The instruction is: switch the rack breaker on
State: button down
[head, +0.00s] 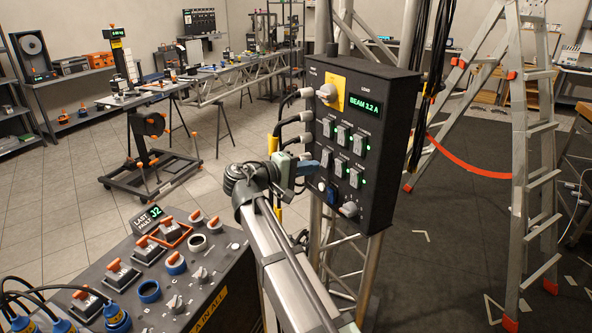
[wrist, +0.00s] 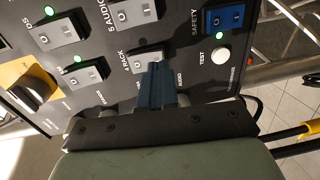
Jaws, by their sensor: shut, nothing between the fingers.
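The rack breaker (wrist: 145,56) is a pale rocker switch labelled "4 RACK" on the black power box. It shows in the wrist view just beyond my fingertips and is partly hidden by them. In the head view the breaker (head: 326,157) is at the left of the lower switch row. My gripper (head: 318,166) is at the box's face beside it. In the wrist view my gripper (wrist: 157,70) is shut, with nothing between its blue-grey fingers, and overlaps the breaker's lower edge. I cannot tell whether they touch. No lit lamp shows beside this breaker; its lamp spot may be hidden.
Neighbouring breakers (wrist: 132,12) have green lamps lit. The blue safety switch (wrist: 224,18) and white test button (wrist: 220,56) are close to the right. A selector knob (head: 327,91) sits higher on the box. Cable plugs (head: 300,117) stick out at its left. A control desk (head: 222,260) stands below left.

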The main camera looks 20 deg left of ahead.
jog(key=shift+x, duration=0.75)
jog(key=shift+w+d, duration=0.1)
jog(key=shift+w, duration=0.1)
jog(key=s+a+f, duration=0.2)
jog(key=s+a, duration=0.6)
jog(key=s, duration=0.3)
jog(key=shift+s, duration=0.25)
